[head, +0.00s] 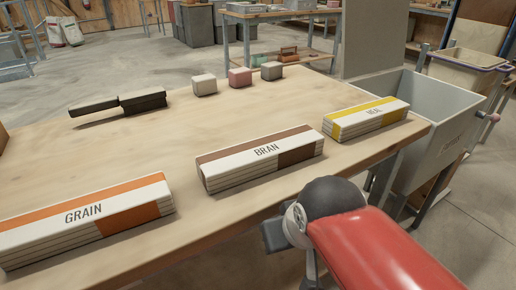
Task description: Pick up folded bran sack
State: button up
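The folded bran sack (262,157) lies flat near the front edge of the wooden table. It is a long white bundle with a brown stripe and the word BRAN. The orange-striped grain sack (85,218) lies to its left, and the yellow-striped meal sack (366,119) to its right. My red arm reaches in from the lower right. The dark end of my arm, with my gripper (272,236), is at the table's front edge, in front of the bran sack and apart from it. The fingers are mostly hidden, so their opening does not show.
The wooden table (190,140) has free room behind the sacks. A grey metal mixer bin (440,130) stands at the table's right end.

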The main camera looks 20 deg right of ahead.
aim_at(220, 170)
jog(key=i+l, duration=0.1)
jog(key=l, duration=0.4)
jog(key=i+l, duration=0.1)
jog(key=l, duration=0.95)
jog(key=k+j+u, duration=0.1)
jog(key=u, duration=0.25)
jog(key=j+u, duration=0.15)
jog(key=u, duration=0.15)
jog(key=k+j+u, duration=0.15)
jog(key=u, duration=0.2)
jog(key=k+l, duration=0.2)
jog(key=l, duration=0.15)
jog(key=k+l+u, duration=0.1)
jog(key=l, duration=0.3)
jog(key=k+l, duration=0.3)
jog(key=i, duration=0.5)
jog(key=u, duration=0.05)
